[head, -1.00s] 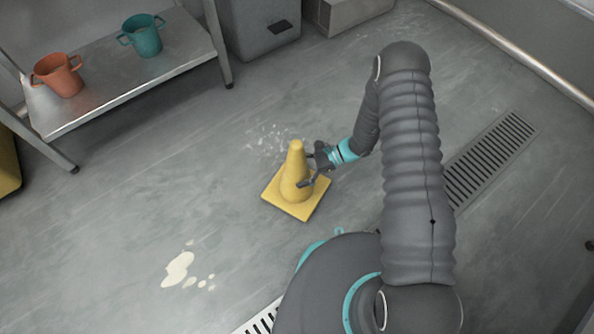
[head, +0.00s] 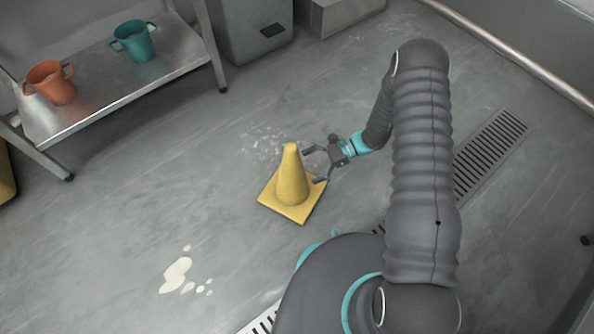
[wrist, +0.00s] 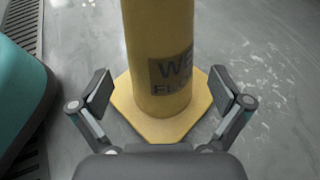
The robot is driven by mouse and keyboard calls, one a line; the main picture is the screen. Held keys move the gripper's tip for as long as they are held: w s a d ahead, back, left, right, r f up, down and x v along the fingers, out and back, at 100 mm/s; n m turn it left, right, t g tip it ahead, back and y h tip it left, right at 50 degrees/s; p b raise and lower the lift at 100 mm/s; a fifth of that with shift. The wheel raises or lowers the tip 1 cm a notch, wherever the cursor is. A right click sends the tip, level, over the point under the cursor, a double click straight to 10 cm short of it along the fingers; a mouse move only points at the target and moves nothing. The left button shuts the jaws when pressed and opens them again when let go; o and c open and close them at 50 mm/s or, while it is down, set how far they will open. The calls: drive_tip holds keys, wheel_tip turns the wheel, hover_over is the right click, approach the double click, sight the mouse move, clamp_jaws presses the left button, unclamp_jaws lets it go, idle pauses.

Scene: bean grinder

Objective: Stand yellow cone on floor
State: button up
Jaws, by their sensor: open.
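The yellow cone (head: 291,180) stands upright on the grey floor, its square base flat, near a few white specks. In the wrist view the cone (wrist: 158,40) rises straight ahead between the fingers, with dark lettering on its side. My gripper (head: 314,166) is open just to the right of the cone in the head view. In the wrist view the fingers of my gripper (wrist: 160,92) are spread wide, apart from the cone's body, and hold nothing. The cone's far side is hidden.
A pale spill (head: 176,275) lies on the floor at lower left. A metal shelf (head: 120,85) at upper left holds an orange mug (head: 50,84) and a teal mug (head: 134,42). A floor drain (head: 490,150) runs at right.

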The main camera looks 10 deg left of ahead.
drive_tip(key=v, duration=0.6)
drive_tip(key=s+d+r+n+t+h, duration=0.2)
drive_tip(key=d+r+n+h, duration=0.15)
drive_tip(key=r, duration=1.05)
drive_tip(key=s+d+r+n+t+h, duration=0.1)
drive_tip(key=d+r+n+h, duration=0.25)
drive_tip(key=r, duration=1.05)
drive_tip(key=s+d+r+n+t+h, duration=0.2)
drive_tip(key=s+d+r+t, duration=0.2)
drive_tip(key=s+r, duration=0.3)
drive_tip(key=s+d+r+n+t+h, duration=0.3)
drive_tip(key=s+d+r, duration=0.3)
drive_tip(key=s+r, duration=0.2)
drive_tip(key=shift+s+r+n+t, duration=0.35)
drive_tip(key=shift+s+t, duration=0.45)
drive_tip(key=shift+s, duration=0.4)
